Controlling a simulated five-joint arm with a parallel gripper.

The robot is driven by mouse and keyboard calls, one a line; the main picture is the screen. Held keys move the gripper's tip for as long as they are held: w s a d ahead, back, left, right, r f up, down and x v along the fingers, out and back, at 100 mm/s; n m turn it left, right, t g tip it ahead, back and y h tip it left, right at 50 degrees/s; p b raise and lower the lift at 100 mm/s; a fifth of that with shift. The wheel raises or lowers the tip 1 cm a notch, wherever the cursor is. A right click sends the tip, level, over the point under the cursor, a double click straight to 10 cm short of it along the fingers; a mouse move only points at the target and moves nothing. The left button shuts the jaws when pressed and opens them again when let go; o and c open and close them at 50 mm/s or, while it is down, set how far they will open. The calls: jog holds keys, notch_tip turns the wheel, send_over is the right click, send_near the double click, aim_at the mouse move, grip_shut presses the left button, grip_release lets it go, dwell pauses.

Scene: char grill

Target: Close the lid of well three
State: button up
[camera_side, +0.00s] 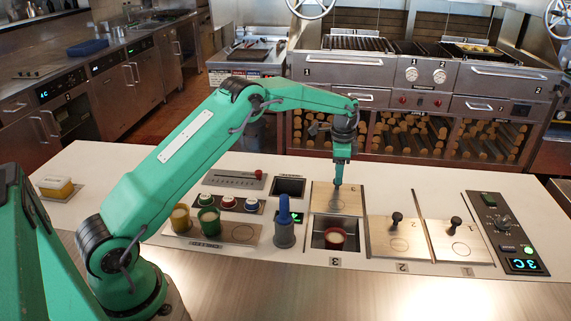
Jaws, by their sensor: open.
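Well three (323,242) is the left one of three wells, with the label 3 in front of it. Its lid (325,200) is slid back behind the opening, so the well is uncovered. A small bowl with reddish contents (334,238) stands inside the well. My gripper (338,184) points straight down over the lid, at or just above it where its knob would be. It is open. The knob is hidden or too small to make out, and I cannot tell whether the fingertips touch the lid.
The lids of well two (397,237) and well one (458,240) are shut, with upright black knobs. A blue bottle (284,222) stands left of well three. Green (209,221) and yellow (181,217) cups stand further left. A control panel (507,232) is at the right.

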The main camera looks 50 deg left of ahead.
jog(key=shift+f, duration=1.1)
jog(key=shift+c, duration=0.5)
grip_shut()
send_over(338, 206)
jog(key=s+d, duration=0.4)
jog(key=shift+s+d+r, duration=0.1)
jog(key=shift+s, duration=0.1)
jog(key=shift+o, duration=0.5)
grip_release()
jog(key=shift+r, duration=0.1)
